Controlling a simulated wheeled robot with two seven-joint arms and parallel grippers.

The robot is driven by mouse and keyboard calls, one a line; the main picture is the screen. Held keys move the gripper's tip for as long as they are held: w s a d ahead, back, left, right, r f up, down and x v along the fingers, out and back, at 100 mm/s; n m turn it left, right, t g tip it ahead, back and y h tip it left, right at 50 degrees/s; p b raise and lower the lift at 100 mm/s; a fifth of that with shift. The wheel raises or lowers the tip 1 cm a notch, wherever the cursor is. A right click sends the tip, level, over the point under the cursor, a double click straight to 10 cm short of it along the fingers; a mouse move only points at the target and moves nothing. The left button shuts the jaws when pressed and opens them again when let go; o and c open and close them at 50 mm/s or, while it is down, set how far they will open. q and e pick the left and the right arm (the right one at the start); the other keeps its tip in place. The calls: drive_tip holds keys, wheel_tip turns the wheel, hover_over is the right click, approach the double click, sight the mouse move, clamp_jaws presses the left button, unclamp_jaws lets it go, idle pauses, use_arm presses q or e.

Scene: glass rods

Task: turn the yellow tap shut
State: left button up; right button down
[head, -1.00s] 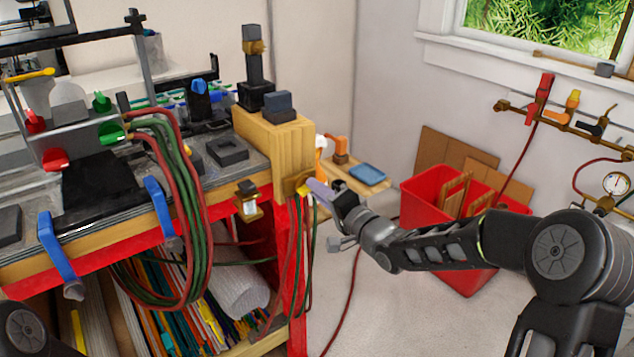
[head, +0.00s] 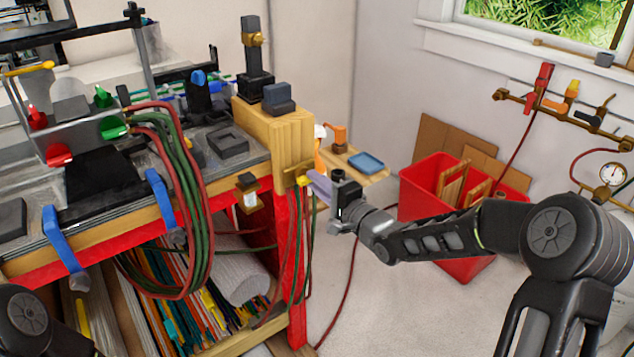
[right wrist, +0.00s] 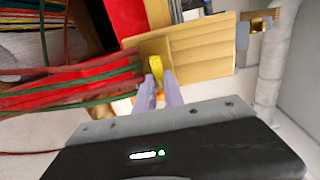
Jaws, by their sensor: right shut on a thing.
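The yellow tap (head: 303,181) sits on the end face of the wooden block at the bench's right corner, with red and green hoses hanging below. In the right wrist view the yellow tap handle (right wrist: 156,66) stands between the tips of two lilac fingers. My right gripper (head: 312,184) reaches it from the right and is shut on the handle; the wrist view shows the fingers (right wrist: 157,88) on either side of it. The gripper partly hides the handle in the head view. My left gripper is out of view; only part of my left arm shows at the lower left.
The wooden block (head: 285,140) fills the bench corner. Red and green hoses (head: 180,180) loop over the bench front, and others hang near my right gripper. A small shelf with a blue tray (head: 366,162) and a red crate (head: 413,200) lie behind my right arm.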

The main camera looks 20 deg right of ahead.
drive_tip(key=c, duration=1.4)
unclamp_jaws()
drive_tip(key=shift+c, duration=0.2)
drive_tip(key=shift+d, duration=0.1)
drive_tip(key=v, duration=0.7)
drive_tip(key=shift+s+b, duration=0.3)
drive_tip(key=shift+s, duration=0.05)
